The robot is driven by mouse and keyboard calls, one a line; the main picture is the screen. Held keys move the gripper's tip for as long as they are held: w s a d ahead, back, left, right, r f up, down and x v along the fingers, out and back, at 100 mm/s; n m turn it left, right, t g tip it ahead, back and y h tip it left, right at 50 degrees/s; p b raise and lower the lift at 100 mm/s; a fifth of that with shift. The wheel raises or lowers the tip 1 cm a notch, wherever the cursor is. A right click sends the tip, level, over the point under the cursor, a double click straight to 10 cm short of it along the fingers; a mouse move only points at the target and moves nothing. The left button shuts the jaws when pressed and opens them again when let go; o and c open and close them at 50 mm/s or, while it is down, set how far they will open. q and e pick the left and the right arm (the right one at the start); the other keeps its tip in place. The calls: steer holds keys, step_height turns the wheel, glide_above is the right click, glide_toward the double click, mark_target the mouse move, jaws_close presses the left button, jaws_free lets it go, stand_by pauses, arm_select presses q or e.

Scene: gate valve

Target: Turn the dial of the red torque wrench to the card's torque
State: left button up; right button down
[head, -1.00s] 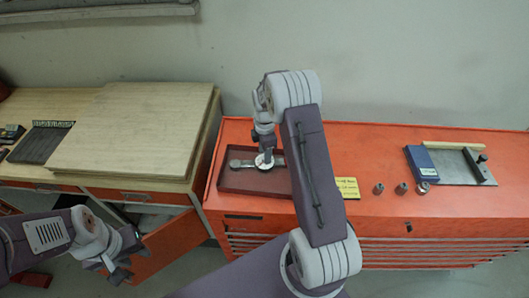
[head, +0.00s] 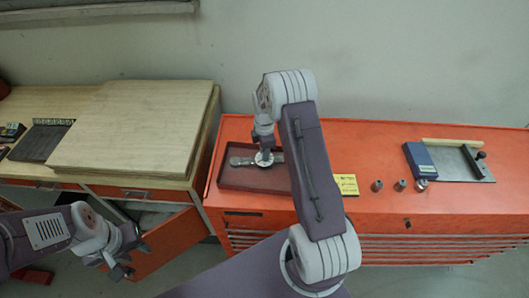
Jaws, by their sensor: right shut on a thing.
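A grey wrench (head: 240,160) with a pale round dial (head: 264,159) lies in a dark red tray (head: 250,186) on the orange cabinet top. No red shows clearly on the wrench. My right gripper (head: 264,151) points down over the tray and is shut on the dial. Its fingertips are small, and my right arm hides the tray's right end. A yellow card (head: 346,184) with dark writing lies right of my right arm, partly behind it; the writing is too small to read. My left gripper (head: 133,259) is open and empty at the lower left, in front of the wooden bench.
Several metal sockets (head: 401,185) stand right of the card. A blue box (head: 420,159) and a grey plate (head: 459,164) lie farther right. An orange door (head: 165,243) hangs open under the wooden bench (head: 135,130), close to my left gripper. The cabinet's front right top is clear.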

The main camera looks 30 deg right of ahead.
steer(key=m, duration=0.5)
steer(key=shift+f+b, duration=0.1)
steer(key=shift+b, duration=0.2)
steer(key=m, duration=0.5)
steer(key=shift+s+m, duration=0.1)
steer(key=shift+m, duration=0.3)
steer(key=m, duration=0.5)
steer(key=shift+b, duration=0.35)
steer(key=m, duration=0.6)
steer(key=c, duration=1.4)
jaws_free()
steer(key=shift+o, duration=0.8)
